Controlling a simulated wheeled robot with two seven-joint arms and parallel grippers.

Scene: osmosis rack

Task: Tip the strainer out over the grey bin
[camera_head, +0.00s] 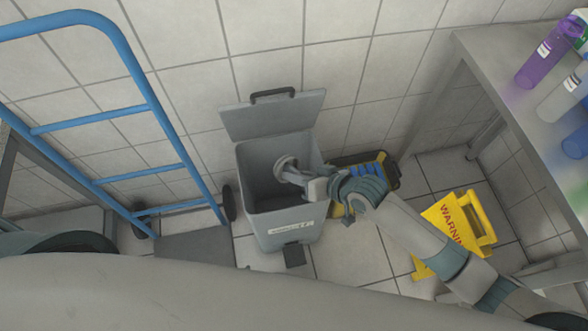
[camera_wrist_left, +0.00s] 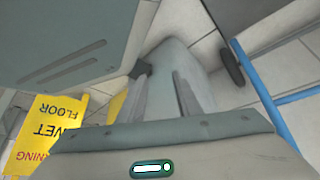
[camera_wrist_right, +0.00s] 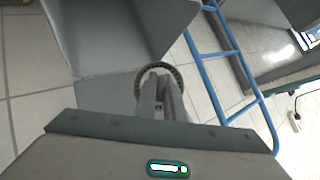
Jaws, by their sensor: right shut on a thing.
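The grey bin (camera_head: 280,215) stands on the floor with its lid (camera_head: 273,117) swung up against the wall. My right gripper (camera_head: 304,181) reaches in from the right over the bin's opening. It is shut on the strainer (camera_head: 285,163), a small round grey piece above the opening. In the right wrist view the strainer (camera_wrist_right: 158,72) shows its round rim beyond my two closed fingers (camera_wrist_right: 160,100). I cannot see whether anything is in it. My left gripper (camera_wrist_left: 160,98) shows only in the left wrist view, with its fingers apart and nothing between them.
A blue hand truck (camera_head: 160,120) stands left of the bin. A yellow warning sign (camera_head: 447,225) is on the floor at right. A black-and-yellow case (camera_head: 345,160) lies behind my right gripper. A steel table (camera_head: 495,50) with bottles is at upper right.

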